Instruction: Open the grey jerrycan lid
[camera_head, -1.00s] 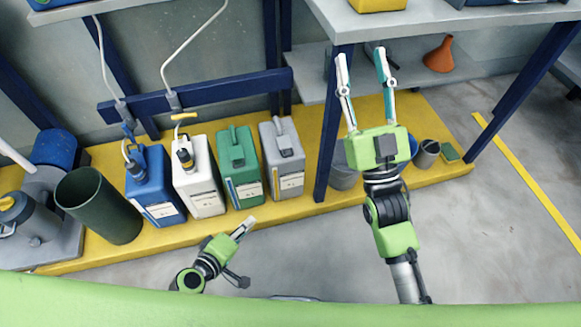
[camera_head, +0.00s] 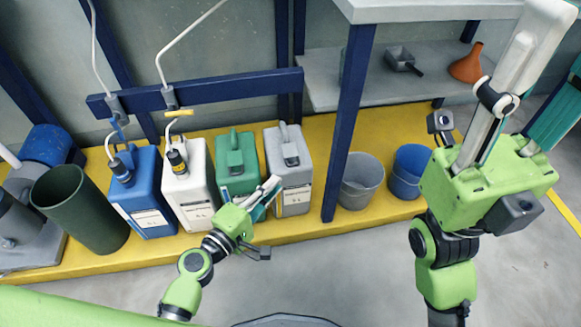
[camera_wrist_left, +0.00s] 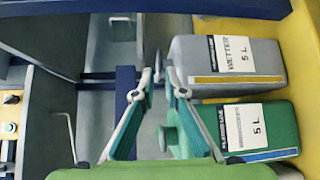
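The grey jerrycan (camera_head: 290,183) stands upright on the yellow platform, at the right end of a row of cans. Its dark round lid (camera_head: 292,161) is on top in front of its handle. My left gripper (camera_head: 272,187) is in front of the grey and green cans, fingers overlapping them in this view. The left wrist view shows the grey can (camera_wrist_left: 230,66) on its side in the picture, labelled WETTER 5 L, just right of the fingertips. The left fingers are apart with nothing between them. My right gripper (camera_head: 562,55) is raised at the right, fingers apart and empty.
A green jerrycan (camera_head: 237,163) stands left of the grey one, then a white can (camera_head: 190,195) and a blue can (camera_head: 146,200). A blue post (camera_head: 348,125), grey bucket (camera_head: 361,184) and blue bucket (camera_head: 409,170) are to the right. The floor in front is clear.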

